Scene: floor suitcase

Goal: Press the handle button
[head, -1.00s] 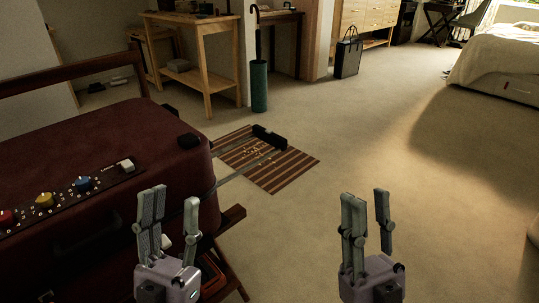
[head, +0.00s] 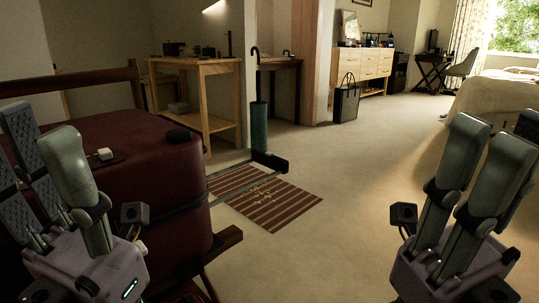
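A dark red suitcase (head: 150,190) lies on a wooden rack at the left. Thin grey rods run from its right side to a black handle grip (head: 270,162), which is out over the striped mat. No button can be made out on the grip. A small black piece (head: 179,135) is on the suitcase's top right corner. My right gripper (head: 503,132) is raised at the far right, open and empty, far from the handle.
A white switch (head: 105,154) shows on the suitcase's panel. A striped mat (head: 268,205) lies on the floor. A green umbrella stand (head: 259,126), a wooden table (head: 205,68) and a black bag (head: 346,103) are behind. Open carpet (head: 345,200) lies right of the mat.

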